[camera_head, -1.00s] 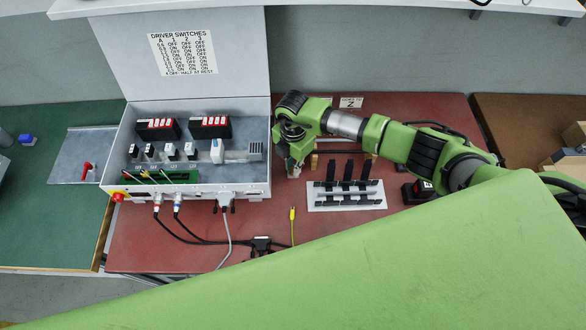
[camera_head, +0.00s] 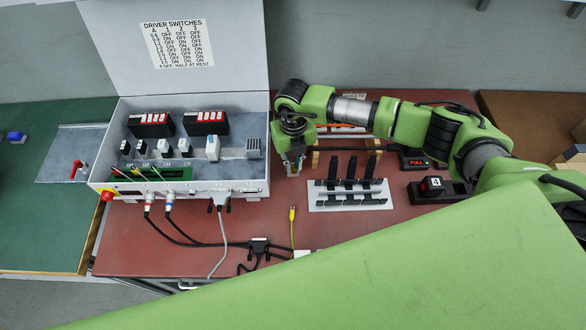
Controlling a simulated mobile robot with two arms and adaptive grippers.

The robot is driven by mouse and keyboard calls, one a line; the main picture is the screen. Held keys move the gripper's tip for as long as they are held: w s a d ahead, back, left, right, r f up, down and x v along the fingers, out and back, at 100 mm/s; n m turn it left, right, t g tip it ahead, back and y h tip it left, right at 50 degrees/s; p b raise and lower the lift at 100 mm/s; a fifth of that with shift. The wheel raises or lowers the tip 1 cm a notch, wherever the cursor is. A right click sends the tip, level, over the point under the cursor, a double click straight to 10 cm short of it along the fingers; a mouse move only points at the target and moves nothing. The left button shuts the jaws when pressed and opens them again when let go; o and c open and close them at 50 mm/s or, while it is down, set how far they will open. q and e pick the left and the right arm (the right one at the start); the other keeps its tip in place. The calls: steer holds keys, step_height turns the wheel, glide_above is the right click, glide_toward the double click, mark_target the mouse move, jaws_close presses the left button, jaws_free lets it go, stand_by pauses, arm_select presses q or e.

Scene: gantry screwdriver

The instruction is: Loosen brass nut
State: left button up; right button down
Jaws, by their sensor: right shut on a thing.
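My right gripper (camera_head: 293,164) points down at the back of the red table, just right of the grey box. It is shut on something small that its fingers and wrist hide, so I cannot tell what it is. A dark horizontal rod (camera_head: 350,149) runs to the right from beside the gripper, with a brass-coloured post (camera_head: 315,159) near its left end. I cannot pick out the brass nut for certain. My left gripper is not in view.
The open grey driver box (camera_head: 235,188) stands to the left, with cables hanging from its front. A white plate with black racks (camera_head: 320,202) lies in front of the rod. A red "PULL" display (camera_head: 415,162) and a black device marked 4 (camera_head: 432,185) are to the right.

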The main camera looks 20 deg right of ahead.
steer(key=n+b, duration=0.3)
steer(key=n, duration=0.1)
steer(key=shift+w+f, duration=0.15)
steer(key=n+b, duration=0.1)
steer(key=n, duration=0.2)
steer(key=shift+n+b, duration=0.3)
steer(key=shift+b, duration=0.05)
steer(key=shift+r, duration=0.2)
steer(key=c, duration=2.2)
jaws_free()
steer(key=shift+c, duration=0.2)
